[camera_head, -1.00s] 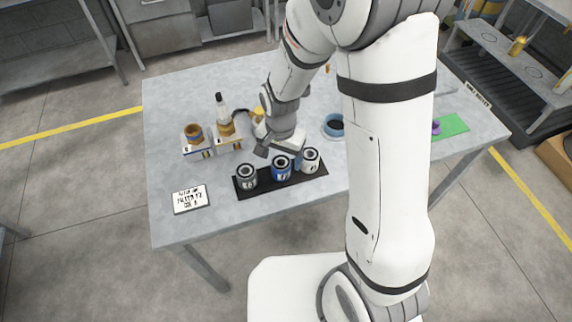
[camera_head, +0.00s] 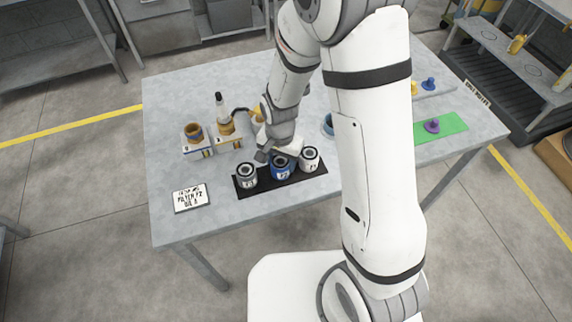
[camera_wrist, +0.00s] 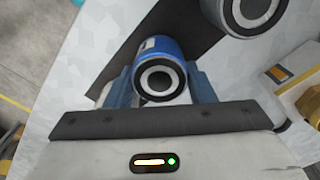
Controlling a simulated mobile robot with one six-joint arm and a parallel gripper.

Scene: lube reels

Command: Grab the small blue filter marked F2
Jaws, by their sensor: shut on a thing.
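The blue filter (camera_head: 280,171) stands in the middle of a black strip on the table, between a grey filter (camera_head: 246,177) at its left and a white filter (camera_head: 309,159) at its right. Its label is too small to read surely. My gripper (camera_head: 273,156) is at the blue filter from behind. In the wrist view the blue filter (camera_wrist: 158,68) sits between my two blue fingers, which are shut on its sides. Its dark ring top with a pale centre faces the camera.
The black strip (camera_head: 262,193) has filters close on both sides of the blue one. A white sign (camera_head: 190,198) lies at the left. A bottle (camera_head: 222,110) and an orange-brown cup (camera_head: 193,133) stand behind. A green mat (camera_head: 452,126) lies at the right.

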